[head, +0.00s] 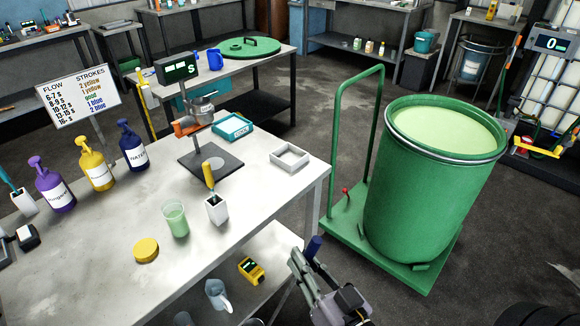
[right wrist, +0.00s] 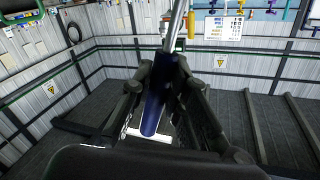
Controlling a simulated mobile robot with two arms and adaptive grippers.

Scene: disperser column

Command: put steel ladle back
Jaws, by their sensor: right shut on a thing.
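The steel ladle shows in the right wrist view as a dark blue handle (right wrist: 155,105) with a bare steel shaft (right wrist: 179,20) running up out of the picture. My right gripper (right wrist: 172,82) is shut on the blue handle, with a finger on each side. In the head view my right gripper (head: 306,262) is beyond the table's front right edge, and the blue handle end (head: 314,245) sticks up at its fingers. The ladle's bowl is not visible in either view. My left gripper is not in view.
The green drum (head: 425,190), full of pale green liquid, stands on a green trolley (head: 343,207) to the right of my gripper. The worktable (head: 100,236) carries pump bottles, a cup and a white holder (head: 217,211). Several coloured items hang high in the wrist view.

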